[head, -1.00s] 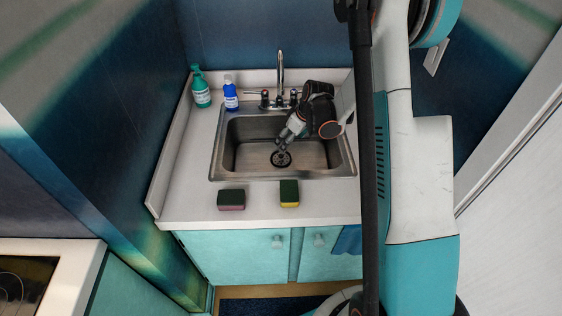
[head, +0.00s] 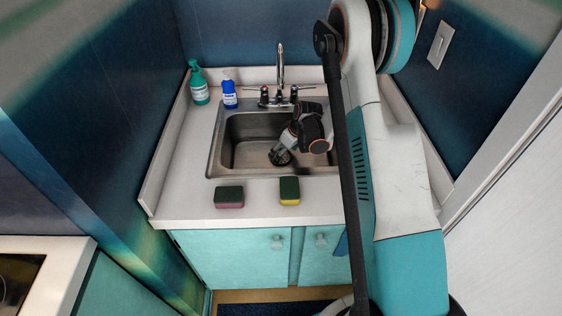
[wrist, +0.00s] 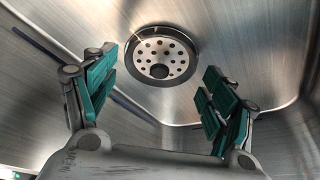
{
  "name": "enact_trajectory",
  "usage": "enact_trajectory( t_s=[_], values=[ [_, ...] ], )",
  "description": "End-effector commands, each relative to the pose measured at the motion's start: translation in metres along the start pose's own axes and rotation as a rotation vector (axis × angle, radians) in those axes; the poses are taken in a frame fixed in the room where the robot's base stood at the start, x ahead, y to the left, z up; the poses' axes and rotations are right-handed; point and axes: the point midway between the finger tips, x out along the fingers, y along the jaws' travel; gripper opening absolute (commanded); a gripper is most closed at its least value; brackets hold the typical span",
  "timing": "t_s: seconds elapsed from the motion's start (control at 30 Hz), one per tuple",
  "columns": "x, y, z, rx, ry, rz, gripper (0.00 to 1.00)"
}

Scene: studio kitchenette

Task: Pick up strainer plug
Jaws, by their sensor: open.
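The strainer plug (wrist: 160,56) is a round metal disc with several holes and a dark centre knob. It sits in the drain at the sink bottom, seen in the wrist view beyond the fingertips. My gripper (wrist: 160,88) is open and empty, its two green-padded fingers spread on either side below the plug in the picture. In the head view my gripper (head: 280,156) is down inside the sink basin (head: 245,152) and hides the plug. The fingers appear apart from the plug.
The faucet (head: 281,75) stands behind the basin. A green bottle (head: 199,88) and a blue bottle (head: 229,95) stand at the back left. Two sponges lie on the front counter, one dark green and pink (head: 229,197), one green and yellow (head: 289,190). The basin walls surround my gripper closely.

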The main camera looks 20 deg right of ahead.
Motion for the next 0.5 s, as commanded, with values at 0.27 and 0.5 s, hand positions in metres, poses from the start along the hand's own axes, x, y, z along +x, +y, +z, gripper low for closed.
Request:
enact_trajectory(
  t_s=[0.27, 0.5],
  values=[
    [0.028, 0.000, 0.002, 0.000, 0.000, 0.000, 0.77],
    [0.027, 0.000, 0.001, 0.000, 0.000, 0.000, 0.57]
  ],
)
